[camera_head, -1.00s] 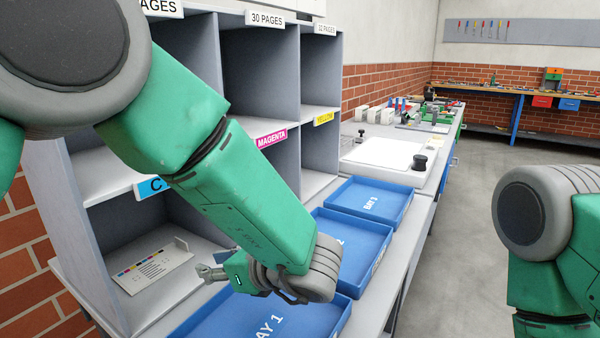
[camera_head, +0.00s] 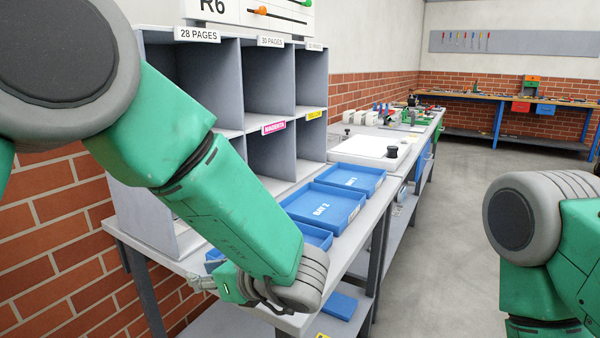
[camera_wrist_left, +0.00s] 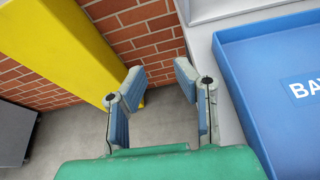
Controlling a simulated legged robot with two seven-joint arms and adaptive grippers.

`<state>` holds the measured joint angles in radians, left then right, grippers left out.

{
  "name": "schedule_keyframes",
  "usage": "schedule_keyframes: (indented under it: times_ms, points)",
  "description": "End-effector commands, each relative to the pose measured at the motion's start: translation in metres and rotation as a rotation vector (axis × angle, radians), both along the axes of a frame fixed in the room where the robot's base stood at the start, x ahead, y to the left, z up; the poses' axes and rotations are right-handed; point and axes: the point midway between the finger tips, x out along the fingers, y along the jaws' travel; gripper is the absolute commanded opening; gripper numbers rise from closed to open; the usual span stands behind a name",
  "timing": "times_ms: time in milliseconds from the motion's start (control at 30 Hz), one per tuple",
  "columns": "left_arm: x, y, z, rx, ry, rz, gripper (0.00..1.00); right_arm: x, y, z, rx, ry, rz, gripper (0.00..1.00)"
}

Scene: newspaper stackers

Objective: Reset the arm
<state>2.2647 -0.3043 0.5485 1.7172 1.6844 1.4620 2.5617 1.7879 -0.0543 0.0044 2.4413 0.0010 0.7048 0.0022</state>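My left arm (camera_head: 228,215) comes in from the upper left of the head view. My left gripper (camera_head: 200,284) is at its end, small and partly hidden by the wrist, in front of the grey shelf's lower left. In the left wrist view the left gripper (camera_wrist_left: 158,88) shows two fingers apart with nothing between them. The floor and brick wall show beyond the fingers. My right arm (camera_head: 545,240) shows at the right edge of the head view; its gripper is out of frame.
A grey pigeonhole shelf (camera_head: 231,75) stands on the long bench. Blue trays, one marked BAY 2 (camera_head: 322,209), lie before it. A blue tray (camera_wrist_left: 232,62) is right of the gripper in the wrist view. A yellow post (camera_wrist_left: 60,45) is left. Open floor (camera_head: 450,230) lies right of the bench.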

Motion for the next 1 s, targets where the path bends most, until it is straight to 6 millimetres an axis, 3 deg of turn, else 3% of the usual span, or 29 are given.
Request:
schedule_keyframes:
  times_ms: [367, 567, 667, 767, 867, 1000]
  points:
    - [0.012, 0.024, -0.04, 0.235, 0.318, -0.301, 0.26, 0.001, 0.0, 0.0, 0.0, -0.003, 0.001, 0.4]
    - [0.012, 0.042, -0.081, 0.451, 0.609, -0.574, 0.26, 0.001, 0.0, 0.0, 0.0, -0.002, 0.0, 0.4]
    - [0.004, 0.053, -0.113, 0.613, 0.82, -0.777, 0.26, 0.001, 0.0, 0.0, 0.0, -0.002, 0.0, 0.4]
    - [-0.017, 0.067, -0.156, 0.824, 1.085, -1.058, 0.26, 0.001, 0.0, 0.0, 0.0, -0.002, 0.0, 0.4]
    - [-0.053, 0.08, -0.201, 1.061, 1.343, -1.385, 0.26, 0.001, 0.0, 0.0, 0.0, -0.002, 0.0, 0.4]
    - [-0.127, 0.094, -0.255, 1.407, 1.601, -1.906, 0.26, 0.001, 0.0, 0.0, 0.0, -0.002, 0.0, 0.4]
